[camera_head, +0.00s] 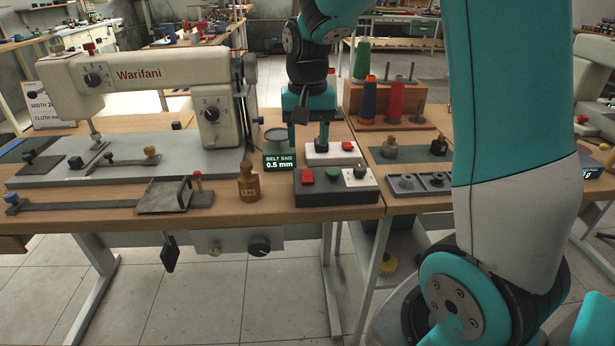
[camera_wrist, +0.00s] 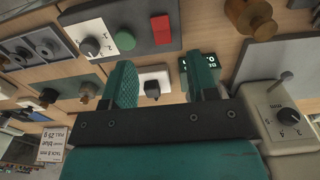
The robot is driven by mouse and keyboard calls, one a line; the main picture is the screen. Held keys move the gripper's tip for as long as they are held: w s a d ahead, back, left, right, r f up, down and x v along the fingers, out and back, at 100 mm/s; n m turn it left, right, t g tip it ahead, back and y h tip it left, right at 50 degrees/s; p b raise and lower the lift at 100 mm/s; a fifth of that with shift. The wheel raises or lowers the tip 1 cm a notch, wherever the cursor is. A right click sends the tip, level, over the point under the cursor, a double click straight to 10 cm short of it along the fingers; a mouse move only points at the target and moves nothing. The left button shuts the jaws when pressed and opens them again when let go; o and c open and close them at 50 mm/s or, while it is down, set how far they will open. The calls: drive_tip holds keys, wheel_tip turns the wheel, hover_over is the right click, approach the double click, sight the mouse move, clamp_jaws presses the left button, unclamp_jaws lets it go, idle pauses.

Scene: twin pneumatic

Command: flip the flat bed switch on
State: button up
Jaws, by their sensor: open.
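My gripper (camera_head: 307,135) points down over the table to the right of the sewing machine marked Warifani (camera_head: 160,72). In the wrist view its two teal fingers (camera_wrist: 163,65) stand apart with a gap between them. A white plate (camera_head: 322,158) lies below, with a red button near its right end. The wrist view shows this white plate (camera_wrist: 160,73) and a black knob (camera_wrist: 152,90) on it in the gap, with no clear contact. A grey control box (camera_head: 325,192) in front carries red and green buttons and a dial. I cannot read which control is the flat bed switch.
A small display (camera_head: 279,162) reading belt sag 0.5 mm stands left of the plate. A brown bottle (camera_head: 249,183) is at the front. Thread spools (camera_head: 362,62) stand on a wooden rack behind. A grey tray with knobs (camera_head: 418,187) lies to the right.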

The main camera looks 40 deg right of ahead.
sight(308, 179)
wheel_tip(308, 179, down, 9)
drive_tip(key=shift+f+b, duration=0.1)
drive_tip(key=shift+b, duration=0.5)
